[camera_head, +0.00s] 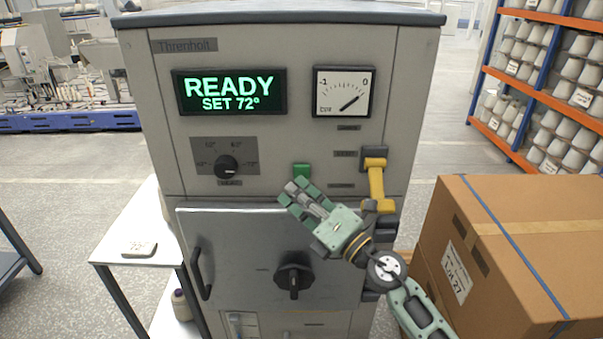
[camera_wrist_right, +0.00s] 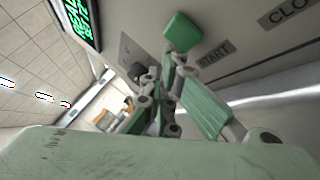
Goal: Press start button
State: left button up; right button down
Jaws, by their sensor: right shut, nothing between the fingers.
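The green start button (camera_head: 302,170) sits on the grey machine's front panel, above the door. In the right wrist view the green button (camera_wrist_right: 182,32) shows close beyond the fingers, beside a START label (camera_wrist_right: 213,54). My right gripper (camera_head: 290,192) is shut and empty, just below the button in the head view. I cannot tell whether its fingertips touch the button. The display (camera_head: 230,92) reads READY, SET 72°. My left gripper is not in view.
A yellow lever (camera_head: 376,180) stands right of the button. The closed door (camera_head: 232,255) has a black knob (camera_head: 294,277) and a handle (camera_head: 200,274). A cardboard box (camera_head: 540,210) stands at right, a white side table (camera_head: 140,215) at left.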

dwell(0.4)
jog(key=shift+w, duration=0.45)
jog(key=shift+w+b, duration=0.35)
jog(key=shift+w, duration=0.1)
dwell(0.6)
jog(key=shift+s+r, duration=0.1)
jog(key=shift+s, duration=0.1)
jog(key=shift+s+p, duration=0.6)
jog(key=shift+s, duration=0.1)
jog(key=s+p, duration=0.2)
jog(key=s, duration=0.3)
dwell(0.4)
